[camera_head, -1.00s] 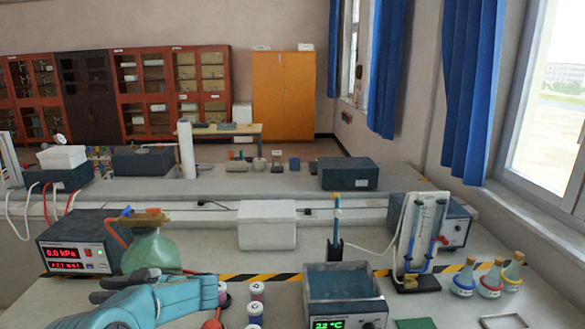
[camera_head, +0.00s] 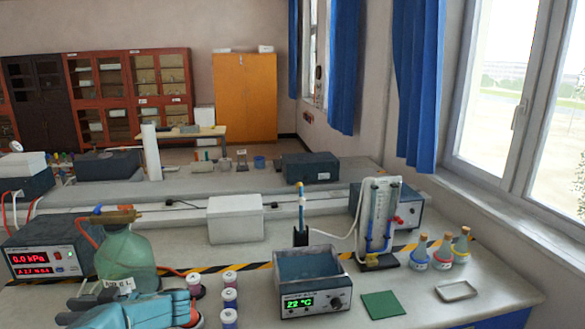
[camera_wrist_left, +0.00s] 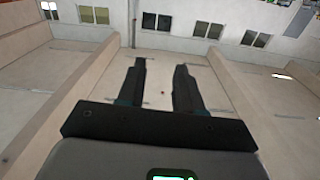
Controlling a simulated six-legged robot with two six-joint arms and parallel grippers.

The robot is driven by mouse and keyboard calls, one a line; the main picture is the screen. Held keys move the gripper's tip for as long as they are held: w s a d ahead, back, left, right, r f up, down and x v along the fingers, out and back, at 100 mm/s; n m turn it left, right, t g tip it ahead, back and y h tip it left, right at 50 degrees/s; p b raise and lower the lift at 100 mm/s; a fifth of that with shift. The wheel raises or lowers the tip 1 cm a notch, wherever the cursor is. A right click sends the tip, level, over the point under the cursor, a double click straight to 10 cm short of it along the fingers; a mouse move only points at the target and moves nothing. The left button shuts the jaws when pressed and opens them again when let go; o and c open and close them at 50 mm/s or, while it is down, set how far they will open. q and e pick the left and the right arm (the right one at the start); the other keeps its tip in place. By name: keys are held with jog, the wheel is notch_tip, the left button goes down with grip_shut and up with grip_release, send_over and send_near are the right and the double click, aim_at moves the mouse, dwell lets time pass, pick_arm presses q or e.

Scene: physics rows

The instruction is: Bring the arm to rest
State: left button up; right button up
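On the bench are a pressure meter (camera_head: 45,261) reading 0.0 kPa, a water bath (camera_head: 313,281) at 22 °C, small jars (camera_head: 229,297), a U-tube stand (camera_head: 379,222), several flasks (camera_head: 443,252), a green mat (camera_head: 383,304) and a white tray (camera_head: 457,291).

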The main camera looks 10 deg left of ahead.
pick_arm(q)
jog(key=w+d+f+m+t+h+b, duration=0.1)
jog(key=w+d+f+m+t, duration=0.25)
jog(key=f, duration=0.25)
jog(key=w+d+f+m+t+h, duration=0.2)
jog(key=d+f+m+t, duration=0.1)
jog(key=f+m+t, duration=0.3)
jog(key=w+d+f+m+t+h+b, duration=0.1)
jog(key=w+d+f+m+t, duration=0.2)
jog(key=f, duration=0.4)
jog(key=s+d+f+m+t+h, duration=0.2)
jog(key=s+d+f+m+h, duration=0.25)
jog(key=d+f+h, duration=0.55)
jog(key=s+d+f+g+h, duration=0.3)
jog(key=s+d, duration=0.6)
jog(key=s, duration=0.3)
jog(key=s+d+f+m+g+h, duration=0.1)
jog(key=s+d+f+g+h, duration=0.3)
jog(key=s+d, duration=0.6)
notch_tip(320, 180, down, 2)
jog(key=shift+s+f+g+h+b, duration=0.1)
jog(key=shift+s+g+h+b, duration=0.25)
jog(key=shift+s+g, duration=0.8)
pick_arm(e)
jog(key=f, duration=0.1)
jog(key=w+f, duration=0.1)
jog(key=f, duration=0.1)
jog(key=shift+f, duration=0.2)
pick_arm(q)
jog(key=shift+w+d, duration=0.1)
